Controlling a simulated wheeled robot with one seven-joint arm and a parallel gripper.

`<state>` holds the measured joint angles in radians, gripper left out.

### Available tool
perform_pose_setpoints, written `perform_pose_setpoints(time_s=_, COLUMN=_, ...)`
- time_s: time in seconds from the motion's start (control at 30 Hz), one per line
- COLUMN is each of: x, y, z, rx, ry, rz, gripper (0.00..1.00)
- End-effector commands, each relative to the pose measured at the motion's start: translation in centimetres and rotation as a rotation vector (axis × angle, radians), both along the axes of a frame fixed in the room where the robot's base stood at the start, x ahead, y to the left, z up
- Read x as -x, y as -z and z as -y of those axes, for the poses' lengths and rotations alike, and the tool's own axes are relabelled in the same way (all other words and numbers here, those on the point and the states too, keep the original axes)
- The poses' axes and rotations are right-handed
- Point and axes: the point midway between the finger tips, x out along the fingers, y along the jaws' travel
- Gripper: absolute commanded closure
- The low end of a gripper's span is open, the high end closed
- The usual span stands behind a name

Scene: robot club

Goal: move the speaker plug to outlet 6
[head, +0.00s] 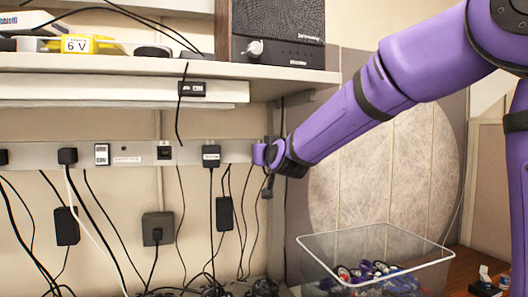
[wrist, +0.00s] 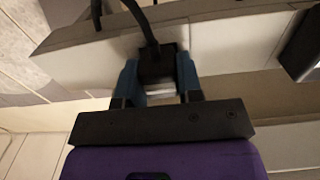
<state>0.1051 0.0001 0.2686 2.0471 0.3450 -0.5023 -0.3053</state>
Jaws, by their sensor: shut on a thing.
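My gripper (head: 259,155) is at the right end of the grey outlet strip (head: 128,160) on the wall. In the wrist view my gripper (wrist: 158,80) has its two blue fingers shut on a black plug (wrist: 157,64), with a thick black cord rising from it. The plug is against or very close to the pale strip (wrist: 215,45); I cannot tell whether it is seated. In the head view my gripper hides it. A labelled black plug (head: 211,156) sits in the strip to the left, its label unreadable. The speaker (head: 278,52) stands on the shelf above.
Another black plug (head: 68,156) sits further left on the strip. Several cords hang below, with a black adapter (head: 225,213) among them. The shelf (head: 180,68) overhangs the strip. A clear bin (head: 375,240) of small parts stands at the lower right, under my arm.

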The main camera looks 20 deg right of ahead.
Motion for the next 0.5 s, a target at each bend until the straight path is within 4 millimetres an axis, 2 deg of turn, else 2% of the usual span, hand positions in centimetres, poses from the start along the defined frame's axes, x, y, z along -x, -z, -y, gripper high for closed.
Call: perform_pose_setpoints(time_s=0.5, x=0.82, y=-0.03, z=-0.01, rx=0.001, ry=0.000, rz=0.000, gripper=0.89)
